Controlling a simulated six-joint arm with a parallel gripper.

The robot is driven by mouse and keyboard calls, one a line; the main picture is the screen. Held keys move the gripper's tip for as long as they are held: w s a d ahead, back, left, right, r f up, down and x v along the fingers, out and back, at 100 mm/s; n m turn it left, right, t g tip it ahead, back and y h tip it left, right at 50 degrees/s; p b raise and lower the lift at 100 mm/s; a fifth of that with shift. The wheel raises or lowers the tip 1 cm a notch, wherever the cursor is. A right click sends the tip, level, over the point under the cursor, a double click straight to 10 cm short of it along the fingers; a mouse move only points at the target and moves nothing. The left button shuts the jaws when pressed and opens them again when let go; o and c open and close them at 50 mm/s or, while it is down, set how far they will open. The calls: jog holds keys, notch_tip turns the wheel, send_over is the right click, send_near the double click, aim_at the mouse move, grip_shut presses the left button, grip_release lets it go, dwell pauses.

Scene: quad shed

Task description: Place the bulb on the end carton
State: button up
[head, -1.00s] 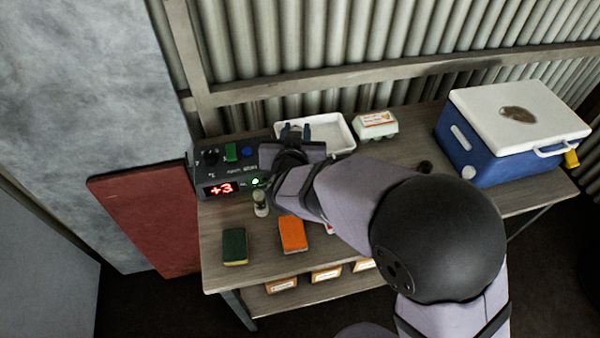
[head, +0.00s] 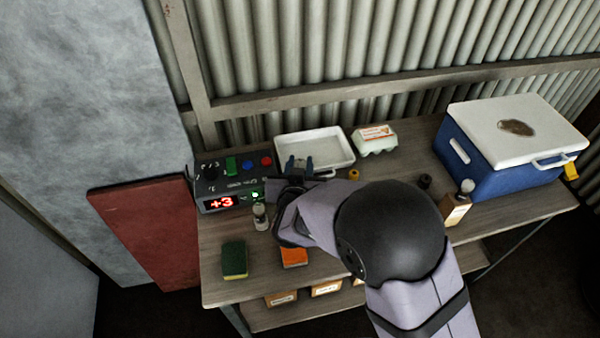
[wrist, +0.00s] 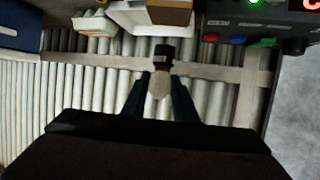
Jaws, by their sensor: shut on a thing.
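My gripper (head: 299,166) is in front of the white tray in the head view. In the wrist view my gripper (wrist: 160,88) is shut on a bulb (wrist: 159,84) with a pale globe and a dark base. The held bulb cannot be made out in the head view. Labelled cartons (head: 326,288) sit on the lower shelf. A brown box (wrist: 170,13) shows at the wrist view's top edge. I cannot tell which is the end carton.
A control box (head: 225,190) reading +3 stands at the left. A white tray (head: 335,150), egg carton (head: 375,140) and blue cooler (head: 475,165) line the back. A small clear-and-dark object (head: 260,216), green sponge (head: 234,260) and orange sponge (head: 294,257) are at the front left.

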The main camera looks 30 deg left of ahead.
jog(key=shift+f, duration=1.85)
jog(key=shift+f, duration=0.2)
jog(key=o, duration=1.1)
jog(key=shift+c, duration=0.2)
jog(key=shift+s+r, duration=0.1)
jog(key=shift+r, duration=0.15)
jog(key=b+v, duration=0.2)
jog(key=v, duration=0.9)
jog(key=shift+s+d+r, duration=0.25)
jog(key=shift+s, duration=0.05)
jog(key=shift+w, duration=0.15)
